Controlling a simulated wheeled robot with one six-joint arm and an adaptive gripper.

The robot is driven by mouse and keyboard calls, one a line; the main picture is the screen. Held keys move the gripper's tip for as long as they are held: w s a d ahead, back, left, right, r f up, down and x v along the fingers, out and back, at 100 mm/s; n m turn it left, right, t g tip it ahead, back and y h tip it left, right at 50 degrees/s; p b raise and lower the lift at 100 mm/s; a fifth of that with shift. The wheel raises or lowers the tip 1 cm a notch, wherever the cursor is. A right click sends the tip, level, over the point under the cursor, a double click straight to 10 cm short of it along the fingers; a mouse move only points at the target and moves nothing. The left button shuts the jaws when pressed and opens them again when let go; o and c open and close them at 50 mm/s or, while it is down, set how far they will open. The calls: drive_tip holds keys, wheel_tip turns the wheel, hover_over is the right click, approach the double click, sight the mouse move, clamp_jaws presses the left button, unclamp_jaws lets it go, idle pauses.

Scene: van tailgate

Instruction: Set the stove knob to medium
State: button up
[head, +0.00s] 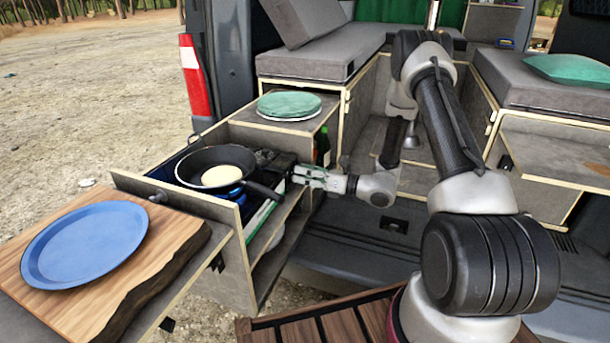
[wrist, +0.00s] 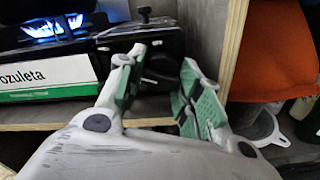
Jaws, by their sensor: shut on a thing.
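The camping stove sits in the pulled-out drawer, with a blue flame (head: 236,193) lit under a black frying pan (head: 215,160). The flame also shows in the wrist view (wrist: 58,26). The pan holds a pale round pancake (head: 224,176). My gripper (head: 300,173) reaches in from the right to the stove's dark end. In the wrist view my gripper (wrist: 163,62) has its green-padded fingers on either side of a dark knob (wrist: 160,72) on the black stove housing. It is shut on the knob, which is partly hidden by the fingers. The knob's setting cannot be read.
A blue plate (head: 88,243) lies on a wooden board (head: 165,262) at the front left. Green plates (head: 289,104) sit on the cabinet behind the stove. A dark bottle (head: 322,147) stands near my gripper. In the wrist view a wooden panel edge (wrist: 232,45) rises close on the right.

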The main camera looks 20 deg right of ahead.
idle(0.4)
drive_tip(key=o, duration=0.7)
drive_tip(key=v, duration=1.2)
drive_tip(key=shift+f, duration=0.1)
